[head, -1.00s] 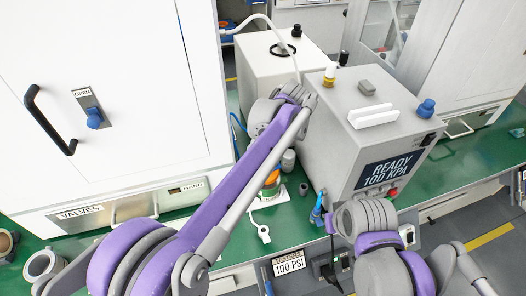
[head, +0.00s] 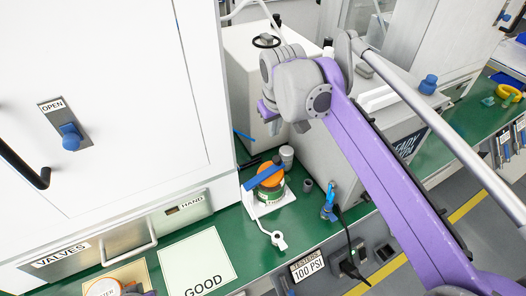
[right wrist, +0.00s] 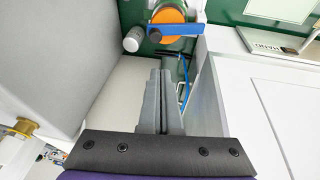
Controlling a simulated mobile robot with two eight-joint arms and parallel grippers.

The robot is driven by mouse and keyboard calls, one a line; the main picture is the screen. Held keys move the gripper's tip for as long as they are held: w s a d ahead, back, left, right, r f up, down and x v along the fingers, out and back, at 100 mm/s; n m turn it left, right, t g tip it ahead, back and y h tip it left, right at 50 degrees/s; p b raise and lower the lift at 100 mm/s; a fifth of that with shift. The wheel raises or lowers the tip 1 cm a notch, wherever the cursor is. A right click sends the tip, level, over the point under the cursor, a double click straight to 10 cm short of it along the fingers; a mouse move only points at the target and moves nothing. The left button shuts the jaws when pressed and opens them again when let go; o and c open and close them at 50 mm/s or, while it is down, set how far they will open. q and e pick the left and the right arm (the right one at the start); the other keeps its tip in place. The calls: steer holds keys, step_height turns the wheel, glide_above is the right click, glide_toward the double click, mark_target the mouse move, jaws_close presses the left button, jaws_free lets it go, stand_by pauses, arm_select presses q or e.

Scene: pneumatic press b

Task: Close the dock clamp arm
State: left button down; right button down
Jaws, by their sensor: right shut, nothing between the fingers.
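The dock is a white plate (head: 258,206) on the green bench, holding a green canister with an orange top (head: 270,179). A blue clamp arm (head: 262,178) lies across the orange top in the head view; whether it presses on it, I cannot tell. My right gripper (head: 274,126) is above and behind the dock, near the grey boxes. Its grey fingers (right wrist: 160,75) are together and empty, apart from the blue bar. My left gripper is not clearly in view.
A white cabinet (head: 120,100) stands left of the dock. A grey press box (head: 330,160) and a pale box (head: 245,70) stand right and behind, leaving a narrow gap. A GOOD mat (head: 197,262) lies in front. A blue fitting (head: 329,200) is at the bench edge.

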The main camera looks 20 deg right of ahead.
steer(key=b, duration=0.1)
glide_toward(275, 157)
steer(key=x, duration=0.5)
steer(key=shift+w+a+f, duration=0.1)
steer(key=shift+w+f, duration=0.05)
steer(key=shift+w, duration=0.05)
steer(key=shift+f, duration=0.4)
steer(key=d+f+y+b, duration=0.1)
steer(key=d+f+y, duration=0.1)
steer(key=d+f, duration=0.1)
steer(key=shift+w+d+f+y, duration=0.1)
steer(key=shift+w+d+y, duration=0.1)
steer(key=shift+y, duration=0.2)
steer(key=shift+d+f, duration=0.15)
steer(key=shift+f, duration=0.2)
steer(key=shift+r, duration=0.15)
